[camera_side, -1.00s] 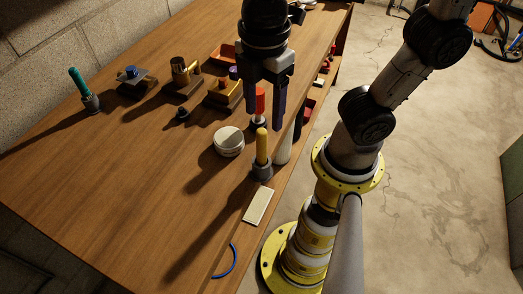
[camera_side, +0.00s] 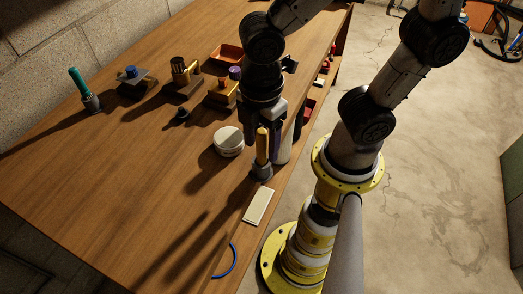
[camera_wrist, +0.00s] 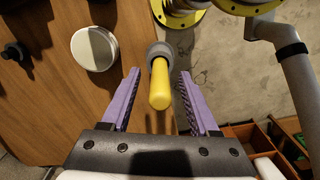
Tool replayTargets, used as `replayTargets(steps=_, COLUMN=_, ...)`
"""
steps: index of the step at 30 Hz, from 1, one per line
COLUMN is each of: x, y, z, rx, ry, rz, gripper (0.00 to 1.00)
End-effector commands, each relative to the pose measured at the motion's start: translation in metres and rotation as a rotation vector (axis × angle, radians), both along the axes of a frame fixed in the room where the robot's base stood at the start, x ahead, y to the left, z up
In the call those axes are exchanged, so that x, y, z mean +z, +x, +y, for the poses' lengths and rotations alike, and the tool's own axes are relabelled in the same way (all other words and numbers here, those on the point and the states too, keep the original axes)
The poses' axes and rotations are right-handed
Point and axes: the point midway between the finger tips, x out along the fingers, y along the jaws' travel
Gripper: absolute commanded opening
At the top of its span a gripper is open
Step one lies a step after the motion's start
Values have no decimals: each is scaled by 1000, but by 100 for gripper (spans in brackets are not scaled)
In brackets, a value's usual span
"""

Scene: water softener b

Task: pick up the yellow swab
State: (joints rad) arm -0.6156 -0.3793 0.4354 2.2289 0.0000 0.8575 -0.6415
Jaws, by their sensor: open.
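The yellow swab (camera_side: 261,147) stands upright in a small grey holder (camera_side: 261,172) near the table's right edge. In the wrist view the swab (camera_wrist: 160,84) lies between the two purple fingers, with a gap on each side, and its grey holder (camera_wrist: 160,50) shows beyond it. My gripper (camera_side: 262,143) is open and pointed down at the swab in the side view. It also shows in the wrist view (camera_wrist: 158,78). In the side view the fingers are partly hidden behind the swab.
A round white-lidded tub (camera_side: 228,141) stands left of the swab. A pale flat block (camera_side: 259,206) and a blue ring (camera_side: 232,262) lie toward the front. A teal-handled tool (camera_side: 79,84) stands in a holder at the back left. The table's middle left is clear.

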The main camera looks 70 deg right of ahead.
Motion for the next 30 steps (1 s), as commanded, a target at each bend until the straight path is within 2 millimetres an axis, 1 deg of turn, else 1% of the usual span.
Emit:
replayTargets(steps=1, x=0, y=0, z=0, rx=0, ry=0, rz=0, gripper=59)
replayTargets(steps=5, x=0, y=0, z=0, rx=0, ry=0, rz=0, gripper=36)
replayTargets(steps=6, x=0, y=0, z=0, rx=0, ry=1, rz=0, gripper=29)
replayTargets(steps=8, x=0, y=0, z=0, rx=0, ry=1, rz=0, gripper=18)
replayTargets(steps=9, x=0, y=0, z=0, rx=0, ry=1, rz=0, gripper=11)
replayTargets(steps=11, x=1, y=0, z=0, rx=0, ry=1, rz=0, gripper=0)
replayTargets(steps=23, x=2, y=0, z=0, rx=0, ry=2, rz=-2, gripper=0)
replayTargets(steps=26, x=9, y=1, z=1, rx=0, ry=3, rz=-4, gripper=0)
replayTargets(steps=30, x=32, y=1, z=1, rx=0, ry=5, rz=-7, gripper=0)
